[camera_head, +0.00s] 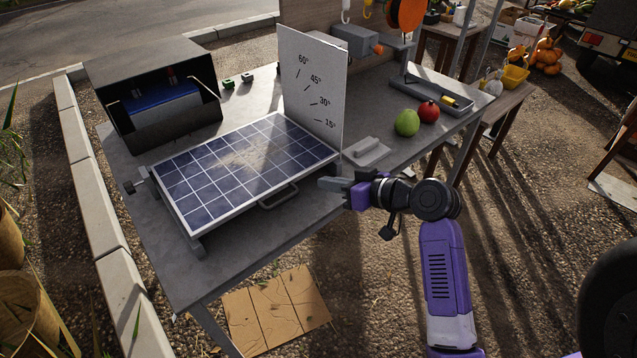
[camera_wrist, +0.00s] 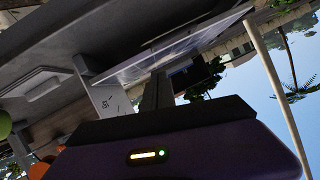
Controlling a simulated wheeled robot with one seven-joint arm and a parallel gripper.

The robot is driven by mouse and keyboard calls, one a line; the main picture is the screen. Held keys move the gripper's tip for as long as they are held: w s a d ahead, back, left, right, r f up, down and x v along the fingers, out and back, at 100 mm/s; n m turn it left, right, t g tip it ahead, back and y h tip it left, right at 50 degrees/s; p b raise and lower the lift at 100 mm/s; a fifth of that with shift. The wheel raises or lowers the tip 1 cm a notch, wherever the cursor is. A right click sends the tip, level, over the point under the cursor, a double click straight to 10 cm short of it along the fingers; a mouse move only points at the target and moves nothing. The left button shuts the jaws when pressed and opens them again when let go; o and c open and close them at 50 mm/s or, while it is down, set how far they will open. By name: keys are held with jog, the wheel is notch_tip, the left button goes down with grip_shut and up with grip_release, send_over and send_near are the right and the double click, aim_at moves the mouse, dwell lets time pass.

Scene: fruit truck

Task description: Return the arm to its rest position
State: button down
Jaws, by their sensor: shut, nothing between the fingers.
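My arm (camera_head: 442,265) is purple and black and reaches from the lower right toward the table's front edge. My gripper (camera_head: 325,184) is shut and empty. It points left, near the right end of the solar panel (camera_head: 235,165) and its grey handle (camera_head: 278,196). I cannot tell whether it touches the handle. In the wrist view the shut fingers (camera_wrist: 157,92) stand in front of the panel, which appears tilted (camera_wrist: 170,52).
The grey table (camera_head: 235,265) also bears a black box (camera_head: 150,85), an angle board (camera_head: 310,85), a white block (camera_head: 366,151), a green fruit (camera_head: 407,123) and a red fruit (camera_head: 429,111). Cardboard (camera_head: 277,309) lies on the gravel. Open ground lies right of my arm.

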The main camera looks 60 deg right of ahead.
jog(key=shift+v, duration=2.3)
jog(key=d+r+m+h, duration=0.3)
jog(key=d+m+h, duration=0.1)
jog(key=d+h, duration=0.15)
jog(key=s+a+f+n+y, duration=0.1)
jog(key=s+a+n+y, duration=0.1)
jog(key=s+a, duration=0.4)
jog(key=s+a+f+n+t+y, duration=0.1)
jog(key=s+a, duration=0.6)
jog(key=a, duration=0.8)
jog(key=s+a+f+n+y, duration=0.3)
jog(key=s+a+n, duration=0.2)
jog(key=a, duration=0.5)
jog(key=shift+s+a, duration=0.35)
jog(key=shift+s, duration=0.55)
jog(key=shift+f+y+b, duration=0.1)
jog(key=shift+y+b, duration=0.15)
jog(key=shift+b, duration=0.1)
